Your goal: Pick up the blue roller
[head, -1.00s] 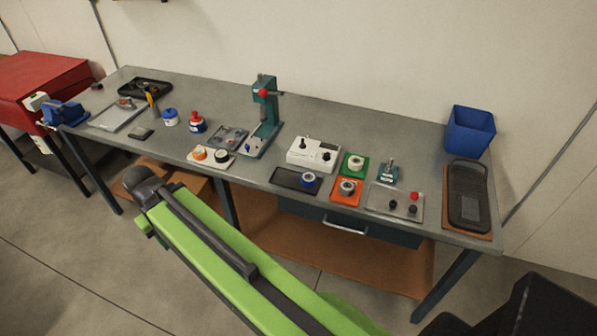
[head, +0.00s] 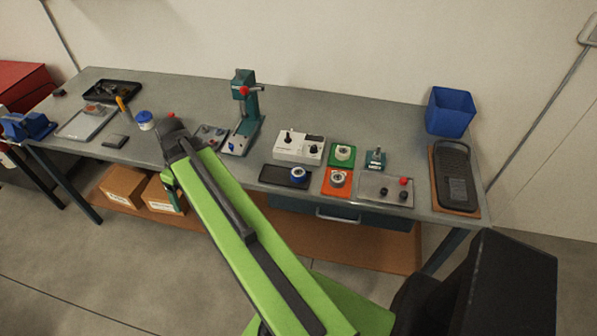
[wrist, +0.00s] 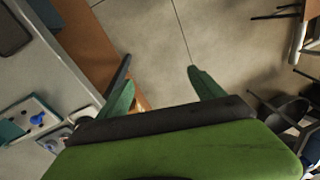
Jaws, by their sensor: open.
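The blue roller (head: 298,174) is a small blue ring with a white centre. It stands on a dark tray (head: 272,175) near the front edge of the workbench in the head view. I do not make it out in the wrist view. My gripper (head: 172,190) hangs at the end of my green arm, left of the roller and around the bench's front edge; the arm partly hides it. In the wrist view my gripper (wrist: 158,68) has its two green fingers apart, with only floor and the lower shelf's edge showing between them.
A white control box (head: 298,148), an orange mat (head: 337,188) and a green mat (head: 342,155) lie close around the roller. A teal press (head: 244,112) stands behind my arm. A blue bin (head: 450,111) is at the right. Open floor lies before the bench.

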